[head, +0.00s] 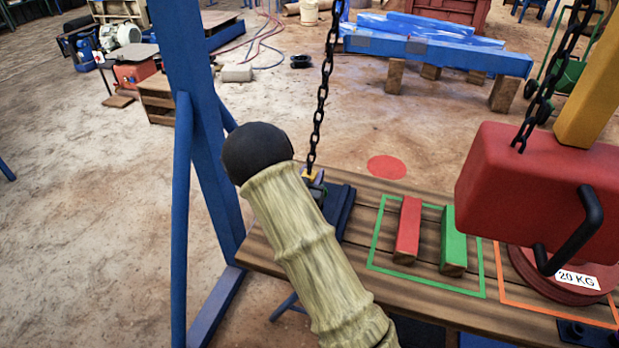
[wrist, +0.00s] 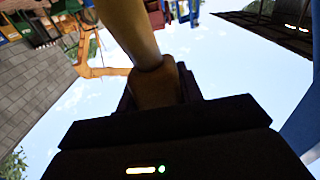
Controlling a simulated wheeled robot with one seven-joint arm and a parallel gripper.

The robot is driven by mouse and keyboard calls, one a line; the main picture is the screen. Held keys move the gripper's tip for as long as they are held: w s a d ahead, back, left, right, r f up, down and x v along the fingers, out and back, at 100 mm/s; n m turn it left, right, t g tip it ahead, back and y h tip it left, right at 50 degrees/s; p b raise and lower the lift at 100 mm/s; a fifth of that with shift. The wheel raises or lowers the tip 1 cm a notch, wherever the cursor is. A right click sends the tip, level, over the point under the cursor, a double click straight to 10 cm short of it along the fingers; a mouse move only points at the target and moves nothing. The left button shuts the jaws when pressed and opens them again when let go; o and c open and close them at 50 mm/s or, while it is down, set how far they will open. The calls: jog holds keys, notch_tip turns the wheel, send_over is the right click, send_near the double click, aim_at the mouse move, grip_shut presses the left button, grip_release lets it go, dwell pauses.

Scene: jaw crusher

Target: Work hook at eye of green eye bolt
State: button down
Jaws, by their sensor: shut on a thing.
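In the wrist view my gripper (wrist: 156,98) is shut on a tan rounded handle (wrist: 150,45). Its dark jaws sit on both sides of the handle. The handle runs up out of the picture, so its far end is hidden. I cannot tell whether it belongs to the work hook. In the head view my sleeved arm fills the middle and I cannot make out my gripper. No green eye bolt can be made out in either view.
A wooden bench (head: 345,259) carries a red bar (head: 408,228), a green bar (head: 453,240) and a red weight marked 20 KG (head: 575,290). A black chain (head: 319,105) hangs beside my arm. A red box (head: 535,180) hangs at right. A blue post (head: 190,70) stands left.

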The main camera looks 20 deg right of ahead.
jog(key=shift+w+d, duration=0.3)
jog(key=shift+w, duration=0.15)
jog(key=x, duration=0.3)
jog(key=shift+d+r, duration=0.1)
dwell(0.7)
jog(key=shift+w+r, duration=0.1)
jog(key=shift+w+d+r, duration=0.3)
jog(key=shift+w+r, duration=0.1)
jog(key=shift+r, duration=0.05)
dwell(0.5)
jog(key=shift+w+d+r+p, duration=0.25)
jog(key=shift+w+r+p, duration=0.15)
jog(key=shift+r, duration=0.35)
